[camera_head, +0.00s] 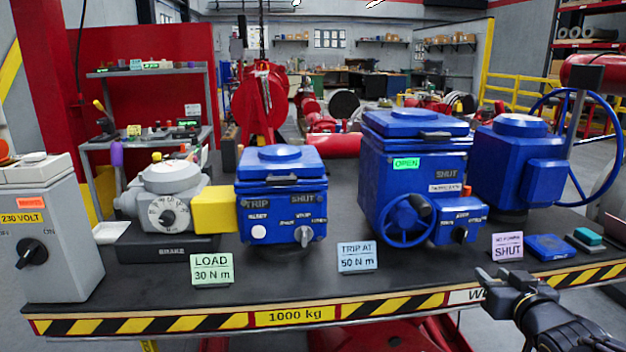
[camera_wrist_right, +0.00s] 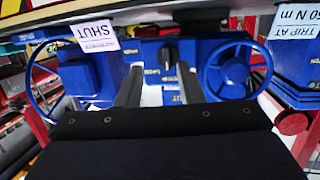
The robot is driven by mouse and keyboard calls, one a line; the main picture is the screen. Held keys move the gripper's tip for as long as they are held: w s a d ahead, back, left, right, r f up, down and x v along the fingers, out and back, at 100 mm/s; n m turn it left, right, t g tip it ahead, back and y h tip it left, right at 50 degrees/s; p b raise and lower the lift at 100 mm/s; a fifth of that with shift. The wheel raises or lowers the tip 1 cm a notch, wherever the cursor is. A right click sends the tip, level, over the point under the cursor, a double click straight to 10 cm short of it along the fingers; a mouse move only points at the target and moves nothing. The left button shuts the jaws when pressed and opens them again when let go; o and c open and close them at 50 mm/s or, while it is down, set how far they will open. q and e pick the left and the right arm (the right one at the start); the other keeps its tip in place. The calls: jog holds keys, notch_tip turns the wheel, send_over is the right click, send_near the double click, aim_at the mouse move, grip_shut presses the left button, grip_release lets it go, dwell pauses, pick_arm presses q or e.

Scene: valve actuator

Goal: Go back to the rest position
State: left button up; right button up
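My right gripper (camera_head: 503,280) is in front of the bench's right front edge in the head view, apart from the actuators. In the right wrist view its two dark fingers (camera_wrist_right: 159,88) stand apart with nothing held between them. Beyond them are the blue actuator's handwheel (camera_wrist_right: 232,70) and black selector knob (camera_wrist_right: 168,56). In the head view this actuator (camera_head: 415,150) stands on the bench with an OPEN label, its handwheel (camera_head: 407,221) at the front. My left gripper is not in view.
The bench (camera_head: 300,290) has a striped front edge. It carries a grey 230 volt box (camera_head: 45,225), a brake unit (camera_head: 165,205), a middle blue actuator (camera_head: 282,190) and a right blue actuator (camera_head: 515,165). Small cards stand along the front, including a SHUT card (camera_head: 507,247).

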jog(key=s+a+f+g+y, duration=0.2)
jog(key=s+a+f+g, duration=0.15)
jog(key=s+a, duration=0.4)
jog(key=s+a+f+g+y, duration=0.2)
jog(key=s+a+f+g, duration=0.15)
jog(key=s, duration=0.65)
jog(key=s+a+f+g+y, duration=0.1)
jog(key=s+a+f+g, duration=0.25)
jog(key=s+a, duration=0.4)
notch_tip(320, 180, up, 17)
jog(key=s+d+p, duration=0.1)
jog(key=d+p, duration=0.1)
jog(key=p, duration=1.5)
jog(key=shift+m+p, duration=0.3)
jog(key=shift+p, duration=0.1)
